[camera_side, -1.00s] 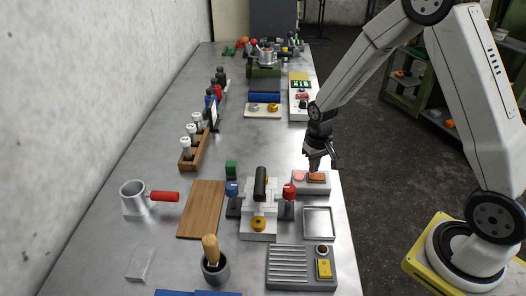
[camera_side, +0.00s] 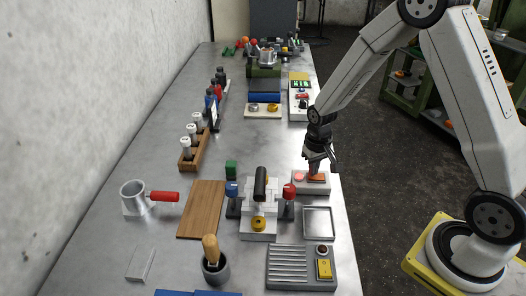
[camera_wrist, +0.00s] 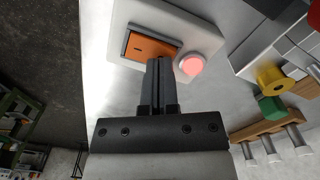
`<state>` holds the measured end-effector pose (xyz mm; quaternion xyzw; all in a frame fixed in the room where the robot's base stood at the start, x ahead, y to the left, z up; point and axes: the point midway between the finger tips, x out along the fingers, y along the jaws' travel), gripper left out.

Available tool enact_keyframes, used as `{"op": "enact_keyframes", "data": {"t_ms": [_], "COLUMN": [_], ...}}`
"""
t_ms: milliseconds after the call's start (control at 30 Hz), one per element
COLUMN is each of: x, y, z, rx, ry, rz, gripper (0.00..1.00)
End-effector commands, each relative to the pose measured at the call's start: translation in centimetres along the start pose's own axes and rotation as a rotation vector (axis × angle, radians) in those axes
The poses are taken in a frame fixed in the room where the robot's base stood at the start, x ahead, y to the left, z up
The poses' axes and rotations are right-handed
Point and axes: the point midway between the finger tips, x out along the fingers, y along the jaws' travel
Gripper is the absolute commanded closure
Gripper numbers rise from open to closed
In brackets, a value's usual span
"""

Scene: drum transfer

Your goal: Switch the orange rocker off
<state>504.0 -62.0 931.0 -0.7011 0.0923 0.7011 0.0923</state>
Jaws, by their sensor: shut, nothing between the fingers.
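The orange rocker (camera_side: 318,179) is set in a pale switch box (camera_side: 311,188) near the right edge of the bench. A round pinkish-red lamp (camera_side: 299,178) sits beside it on the same box and looks lit. My gripper (camera_side: 317,171) points down at the rocker, shut and empty. In the wrist view the orange rocker (camera_wrist: 149,48) lies in a dark frame, and my shut fingertips (camera_wrist: 160,63) overlap its near edge. I cannot tell whether they touch it. The lamp (camera_wrist: 192,64) shows just right of the fingertips.
A press-like fixture with red (camera_side: 289,190) and blue (camera_side: 232,188) knobs stands left of the box. A square metal tray (camera_side: 318,222) and a grey panel with a yellow switch (camera_side: 324,268) lie in front. A wooden board (camera_side: 202,209) lies further left.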

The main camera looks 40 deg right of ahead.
Motion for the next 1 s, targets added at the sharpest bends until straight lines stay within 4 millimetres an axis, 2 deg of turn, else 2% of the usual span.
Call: {"op": "enact_keyframes", "data": {"t_ms": [633, 1000], "x": [0.6, -1.1], "y": [0.0, 0.0], "z": [0.0, 0.0], "rx": [0.0, 0.0], "ry": [-0.001, 0.001], "rz": [0.0, 0.0], "gripper": [1.0, 1.0]}}
